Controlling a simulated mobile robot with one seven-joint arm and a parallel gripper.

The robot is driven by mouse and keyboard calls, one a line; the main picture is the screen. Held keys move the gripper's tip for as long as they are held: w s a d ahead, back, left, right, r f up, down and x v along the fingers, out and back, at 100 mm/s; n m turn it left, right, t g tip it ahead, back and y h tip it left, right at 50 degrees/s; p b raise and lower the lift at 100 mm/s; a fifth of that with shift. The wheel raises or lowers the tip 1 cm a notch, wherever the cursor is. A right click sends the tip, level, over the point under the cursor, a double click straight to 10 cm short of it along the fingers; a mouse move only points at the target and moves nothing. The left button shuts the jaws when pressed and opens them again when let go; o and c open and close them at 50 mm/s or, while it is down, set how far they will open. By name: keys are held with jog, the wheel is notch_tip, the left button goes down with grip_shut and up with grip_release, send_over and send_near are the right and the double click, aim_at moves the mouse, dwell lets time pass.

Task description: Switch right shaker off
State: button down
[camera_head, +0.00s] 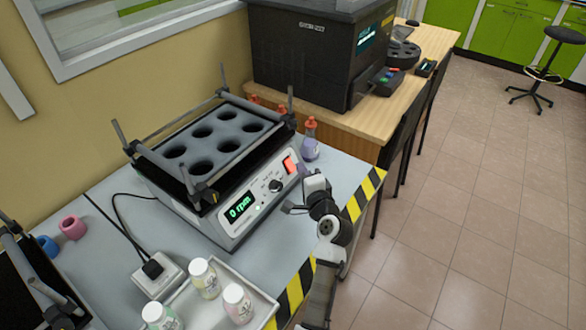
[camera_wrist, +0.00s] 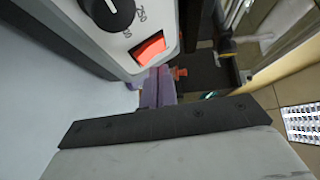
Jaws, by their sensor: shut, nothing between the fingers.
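The right shaker (camera_head: 236,215) stands on the grey bench, with a black rack of round holes on top. Its green display (camera_head: 240,207) reads 0 rpm. A black knob (camera_head: 275,186) and a red rocker switch (camera_head: 290,165) sit on its front panel. In the wrist view, the switch (camera_wrist: 148,48) looks bright red, beside the knob (camera_wrist: 108,12). My gripper (camera_head: 291,208) is shut and empty, in front of the panel's right part and apart from the switch. In the wrist view, its dark edge (camera_wrist: 160,120) spans the lower picture.
Part of another shaker (camera_head: 30,285) shows at lower left. A tray (camera_head: 262,299) with lidded jars, a power socket (camera_head: 158,272) and cable lie nearby. Orange-capped bottles (camera_head: 310,140) stand beside the right shaker. Floor is open to the right.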

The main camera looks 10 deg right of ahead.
jog(key=shift+a+f, duration=0.1)
dwell(0.7)
jog(key=shift+w+a+f, duration=0.15)
jog(key=shift+w, duration=0.1)
jog(key=shift+w+a+f, duration=0.2)
dwell(0.9)
jog(key=shift+s+d+r, duration=0.45)
dwell(0.4)
jog(key=s+d+r+p, duration=0.1)
jog(key=s+d+r, duration=0.1)
jog(key=s+d, duration=0.1)
jog(key=shift+r+p, duration=0.35)
jog(key=shift+r, duration=0.05)
dwell(0.5)
